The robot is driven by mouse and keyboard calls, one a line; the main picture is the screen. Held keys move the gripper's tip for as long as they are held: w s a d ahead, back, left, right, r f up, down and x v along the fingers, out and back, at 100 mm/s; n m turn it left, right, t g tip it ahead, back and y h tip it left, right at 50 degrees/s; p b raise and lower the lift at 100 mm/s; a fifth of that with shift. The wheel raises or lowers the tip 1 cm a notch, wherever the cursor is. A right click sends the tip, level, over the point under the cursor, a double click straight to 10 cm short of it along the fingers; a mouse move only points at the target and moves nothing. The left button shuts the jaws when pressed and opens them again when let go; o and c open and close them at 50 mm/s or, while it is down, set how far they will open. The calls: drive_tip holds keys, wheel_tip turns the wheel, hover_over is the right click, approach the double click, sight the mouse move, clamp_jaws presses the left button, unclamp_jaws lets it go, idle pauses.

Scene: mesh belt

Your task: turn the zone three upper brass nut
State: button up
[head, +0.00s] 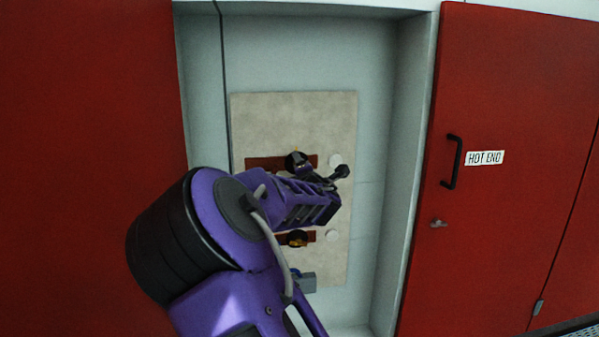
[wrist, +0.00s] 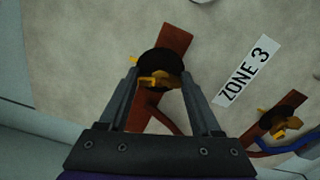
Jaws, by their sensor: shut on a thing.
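The upper brass nut (wrist: 163,78) sits on a round black washer on a red-brown bar (wrist: 177,38), beside the white ZONE 3 label (wrist: 241,76). My gripper (wrist: 159,84) reaches it with one finger on each side and is shut on it. In the head view my gripper (head: 303,170) points into the recess at the upper bar (head: 264,163), and my arm hides part of this. The lower brass nut (wrist: 282,125) is on a second red-brown bar to the right in the wrist view; it also shows in the head view (head: 297,238).
A pale panel (head: 285,118) carries the bars inside a grey recess. White round discs (head: 333,235) are beside the bars. A blue cable (wrist: 287,144) runs near the lower nut. Red doors flank the recess; the right one (head: 510,80) has a black handle (head: 452,162) and a HOT END label.

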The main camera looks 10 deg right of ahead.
drive_tip(key=shift+r+m+b, duration=0.1)
drive_tip(key=shift+m+b, duration=0.35)
drive_tip(key=shift+m, duration=0.75)
drive_tip(key=o, duration=1.4)
drive_tip(key=s+p, duration=0.3)
drive_tip(key=s, duration=1.4)
drive_tip(key=shift+s, duration=0.2)
